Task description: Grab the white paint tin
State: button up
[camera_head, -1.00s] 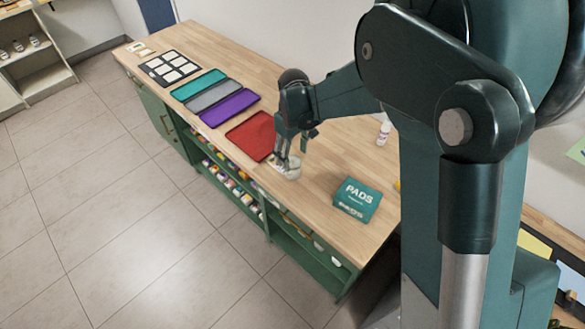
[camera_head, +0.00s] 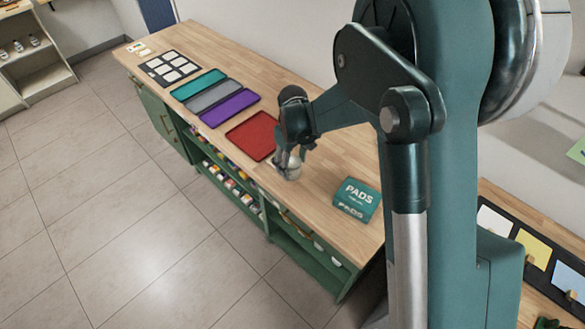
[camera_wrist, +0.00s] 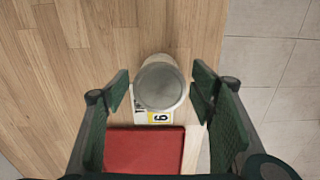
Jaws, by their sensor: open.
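The white paint tin (camera_wrist: 158,82) stands on the wooden table in the wrist view, seen from above as a pale round lid. My gripper (camera_wrist: 161,90) is open, with one green finger on each side of the tin. A narrow gap shows at each side, so the fingers do not appear to grip it. In the head view, my gripper (camera_head: 287,160) is low over the table edge. The tin (camera_head: 292,173) is partly hidden by the fingers there.
A red tray (camera_head: 252,135) lies beside the tin, with purple (camera_head: 229,108), grey and teal trays farther left. A green PADS box (camera_head: 356,199) sits to the right. A card with a yellow 6 (camera_wrist: 159,117) lies by the tin. The table edge (camera_head: 262,187) is close.

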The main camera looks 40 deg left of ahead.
jog(key=shift+f, duration=0.8)
jog(key=c, duration=1.2)
jog(key=shift+r, duration=0.15)
jog(key=shift+r, duration=4.9)
